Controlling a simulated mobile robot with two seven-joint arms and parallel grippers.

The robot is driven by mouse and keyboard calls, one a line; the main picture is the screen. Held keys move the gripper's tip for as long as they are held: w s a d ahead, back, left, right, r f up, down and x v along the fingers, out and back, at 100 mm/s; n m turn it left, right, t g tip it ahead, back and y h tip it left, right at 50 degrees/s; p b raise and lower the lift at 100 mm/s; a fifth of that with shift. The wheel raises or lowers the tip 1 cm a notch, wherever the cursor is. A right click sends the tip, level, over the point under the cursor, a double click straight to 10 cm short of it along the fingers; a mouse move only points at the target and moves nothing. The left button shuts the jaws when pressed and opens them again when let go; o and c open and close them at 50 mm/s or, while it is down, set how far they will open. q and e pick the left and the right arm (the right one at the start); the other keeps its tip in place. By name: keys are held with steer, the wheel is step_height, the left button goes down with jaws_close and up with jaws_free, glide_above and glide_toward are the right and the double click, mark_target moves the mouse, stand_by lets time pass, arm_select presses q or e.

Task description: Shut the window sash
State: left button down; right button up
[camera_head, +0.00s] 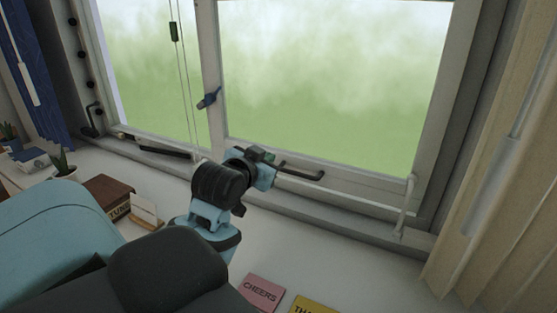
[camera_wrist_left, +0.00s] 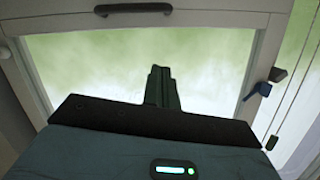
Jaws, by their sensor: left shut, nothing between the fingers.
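The right-hand window sash (camera_head: 335,178) is a white wooden frame around a large pane. A dark bar handle (camera_head: 302,172) sits on its bottom rail and also shows at the top of the left wrist view (camera_wrist_left: 132,9). A blue latch (camera_head: 208,97) is on the middle upright. A pale stay (camera_head: 407,205) stands at the sash's lower right corner. I cannot tell how far the sash stands open. My left gripper (camera_head: 270,170) is shut and empty, just left of the handle; its fingers (camera_wrist_left: 161,85) show against the pane. Contact is unclear. My right gripper is not in view.
A beige curtain (camera_head: 505,170) hangs at right. Cords (camera_head: 184,80) hang before the left pane.

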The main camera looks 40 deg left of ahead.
arm_select(q)
glide_above(286, 159)
steer(key=s+d, duration=0.3)
steer(key=s, duration=0.1)
steer(key=f, duration=0.2)
steer(key=shift+w+a+f, duration=0.1)
steer(key=shift+a+f, duration=0.1)
steer(key=shift+f, duration=0.15)
steer(key=shift+s+a+f, duration=0.1)
steer(key=shift+a+f, duration=0.05)
steer(key=shift+f, duration=0.5)
steer(key=shift+s+a+f, duration=0.1)
steer(key=shift+a+f, duration=0.05)
steer(key=shift+f, duration=0.45)
steer(key=shift+a+f, duration=0.15)
steer(key=shift+f, duration=0.55)
steer(key=shift+s, duration=0.1)
